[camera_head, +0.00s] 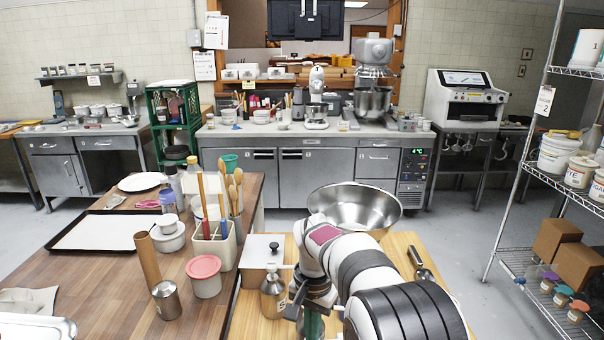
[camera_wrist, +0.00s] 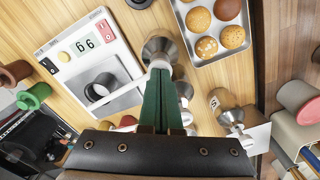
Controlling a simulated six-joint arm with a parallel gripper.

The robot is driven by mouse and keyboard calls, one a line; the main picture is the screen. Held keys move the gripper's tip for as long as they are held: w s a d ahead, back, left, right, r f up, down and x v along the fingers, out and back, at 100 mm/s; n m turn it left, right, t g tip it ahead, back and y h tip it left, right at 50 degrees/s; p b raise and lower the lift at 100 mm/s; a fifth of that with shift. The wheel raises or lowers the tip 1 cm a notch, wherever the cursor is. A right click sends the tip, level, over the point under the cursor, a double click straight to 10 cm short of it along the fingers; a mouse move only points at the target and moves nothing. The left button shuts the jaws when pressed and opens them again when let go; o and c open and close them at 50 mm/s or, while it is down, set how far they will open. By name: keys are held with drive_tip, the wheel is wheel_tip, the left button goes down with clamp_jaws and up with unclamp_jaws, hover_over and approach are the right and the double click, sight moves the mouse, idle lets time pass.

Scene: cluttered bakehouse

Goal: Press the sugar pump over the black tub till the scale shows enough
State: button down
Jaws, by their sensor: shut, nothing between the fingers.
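My gripper (camera_wrist: 160,76) is shut and empty, its green fingers together; in the head view it (camera_head: 312,322) points down below my arm. A steel pump container (camera_wrist: 161,48) shows just past the fingertips in the wrist view; contact cannot be told. Another steel pump (camera_wrist: 228,114), with a label like "S", stands right of the fingers; a labelled steel pump also shows in the head view (camera_head: 272,298). The white scale (camera_wrist: 72,78) lies left of the fingers. Its tilted display (camera_wrist: 86,44) seems to show two digits, perhaps 66 or 69. The dark tub (camera_wrist: 104,80) sits on the scale.
A tray (camera_wrist: 248,36) of buns lies at the wrist view's top. In the head view, a large steel bowl (camera_head: 355,205) stands behind my arm. A lidded box (camera_head: 262,252), a pink-lidded tub (camera_head: 205,278) and a utensil holder (camera_head: 212,246) crowd the left.

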drive_tip(key=shift+r, duration=3.45)
drive_tip(key=s+d+f+y, duration=0.1)
drive_tip(key=s+d, duration=0.1)
drive_tip(key=s, duration=1.3)
drive_tip(key=s+d+f, duration=0.1)
drive_tip(key=s+d, duration=0.1)
drive_tip(key=s, duration=1.4)
drive_tip(key=shift+d+f+y, duration=0.2)
drive_tip(key=shift+d+y, duration=0.1)
drive_tip(key=shift+y, duration=0.1)
